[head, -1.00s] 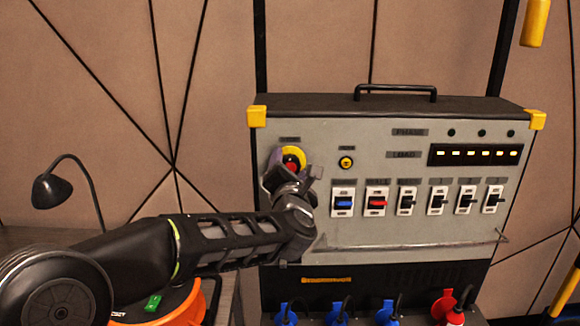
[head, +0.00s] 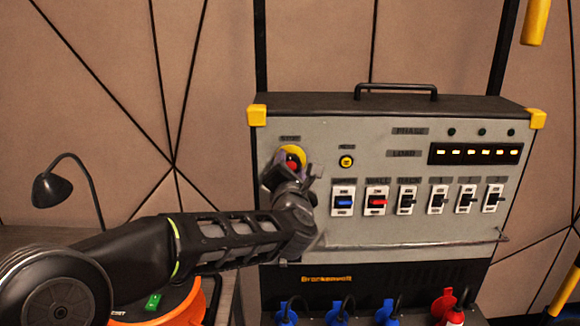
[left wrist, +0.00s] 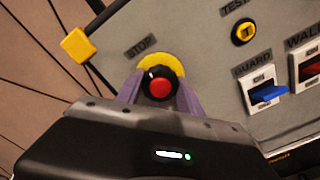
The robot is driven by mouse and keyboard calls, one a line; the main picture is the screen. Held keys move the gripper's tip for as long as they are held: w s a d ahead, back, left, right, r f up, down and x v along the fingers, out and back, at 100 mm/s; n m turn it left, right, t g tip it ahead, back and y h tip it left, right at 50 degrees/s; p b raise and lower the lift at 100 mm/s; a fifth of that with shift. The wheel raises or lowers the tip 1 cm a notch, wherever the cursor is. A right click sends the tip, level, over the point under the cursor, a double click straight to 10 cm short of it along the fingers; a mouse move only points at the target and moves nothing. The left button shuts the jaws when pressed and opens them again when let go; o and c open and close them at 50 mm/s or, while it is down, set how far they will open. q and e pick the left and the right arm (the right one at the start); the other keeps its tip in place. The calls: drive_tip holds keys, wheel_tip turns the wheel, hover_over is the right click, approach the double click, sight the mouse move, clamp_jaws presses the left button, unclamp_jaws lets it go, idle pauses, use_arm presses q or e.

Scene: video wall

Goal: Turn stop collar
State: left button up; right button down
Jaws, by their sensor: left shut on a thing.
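The stop control is a red button (left wrist: 159,85) in a black collar (left wrist: 148,79) on a yellow backing disc (left wrist: 166,59), below the STOP label at the panel's upper left. In the head view the yellow disc (head: 292,154) shows above my gripper. My left gripper (head: 288,168) is at the control, its purple fingers (left wrist: 160,92) on either side of the black collar and shut on it. The red face stays visible between the fingers. The lower part of the collar is hidden by the gripper. My right gripper is not in view.
The grey panel (head: 375,215) carries a TEST button (head: 346,161), a blue GUARD switch (head: 343,201), a red WALL switch (head: 377,200) and several black switches to the right. A rail (head: 420,242) runs along its lower edge. A desk lamp (head: 62,185) stands at left.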

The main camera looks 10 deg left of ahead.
use_arm(q)
drive_tip(key=shift+f+m, duration=0.1)
drive_tip(key=shift+m, duration=0.2)
drive_tip(key=m+b, duration=0.1)
drive_tip(key=m, duration=0.1)
drive_tip(key=shift+m, duration=0.3)
drive_tip(key=m, duration=0.4)
drive_tip(key=shift+m, duration=0.4)
drive_tip(key=o, duration=1.4)
drive_tip(key=b+v, duration=0.1)
drive_tip(key=v, duration=0.7)
drive_tip(key=shift+b, duration=0.3)
